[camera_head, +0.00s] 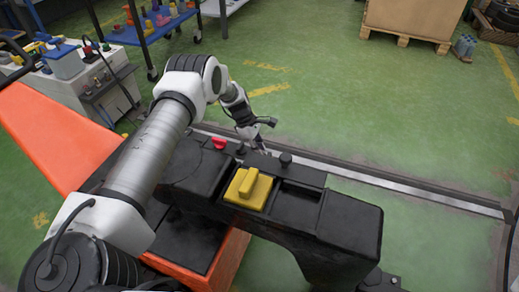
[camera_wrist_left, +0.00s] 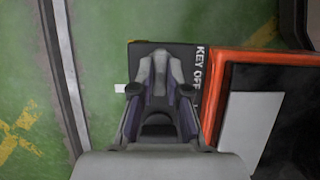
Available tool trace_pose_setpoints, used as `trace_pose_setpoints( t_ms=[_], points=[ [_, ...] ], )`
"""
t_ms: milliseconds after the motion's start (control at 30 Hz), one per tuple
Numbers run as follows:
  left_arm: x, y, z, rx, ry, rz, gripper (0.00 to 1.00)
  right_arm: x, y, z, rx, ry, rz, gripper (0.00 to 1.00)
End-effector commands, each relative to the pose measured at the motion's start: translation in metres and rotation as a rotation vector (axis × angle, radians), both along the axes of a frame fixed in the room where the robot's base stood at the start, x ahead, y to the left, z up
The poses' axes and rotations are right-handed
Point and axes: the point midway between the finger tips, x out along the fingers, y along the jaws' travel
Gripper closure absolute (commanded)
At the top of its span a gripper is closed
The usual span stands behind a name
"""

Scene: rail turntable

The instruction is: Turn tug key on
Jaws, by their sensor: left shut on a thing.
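The tug has a black console (camera_head: 345,225) across its orange body, seen in the head view. In the left wrist view a dark key panel (camera_wrist_left: 185,58) with white lettering that reads "KEY OFF" sits beside an orange-red edge. My left gripper (camera_wrist_left: 160,58) reaches over this panel, its fingers shut on the tug key. The key itself is hidden by the fingers, so its angle cannot be told. In the head view my left gripper (camera_head: 261,150) points down at the far side of the console. My right gripper is not in view.
A red knob (camera_head: 219,143), a black knob (camera_head: 286,158) and a yellow block (camera_head: 248,188) are on the console. A metal floor rail (camera_head: 400,186) runs behind it. A blue cart (camera_head: 150,35) and a pallet box (camera_head: 412,18) stand farther back. Green floor between is clear.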

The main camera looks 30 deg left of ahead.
Motion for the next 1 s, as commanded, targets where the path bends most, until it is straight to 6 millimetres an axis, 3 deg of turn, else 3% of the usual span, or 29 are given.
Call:
trace_pose_setpoints(
  t_ms=[67, 100, 133, 533, 1000],
  points=[
    [0.0, -0.001, 0.0, -0.001, 0.001, -0.003, 1.0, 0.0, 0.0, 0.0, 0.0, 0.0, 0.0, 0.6],
    [0.0, -0.001, 0.0, -0.001, 0.001, -0.002, 0.71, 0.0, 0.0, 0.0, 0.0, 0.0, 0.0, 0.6],
    [0.0, -0.001, 0.0, -0.001, 0.001, -0.002, 0.61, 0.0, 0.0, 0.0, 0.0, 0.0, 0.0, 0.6],
    [0.0, 0.003, 0.008, -0.001, -0.002, 0.002, 0.6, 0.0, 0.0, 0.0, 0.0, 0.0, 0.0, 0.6],
    [-0.008, 0.04, 0.102, -0.002, -0.002, -0.001, 0.6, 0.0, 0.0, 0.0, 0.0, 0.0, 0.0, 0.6]
  ],
)
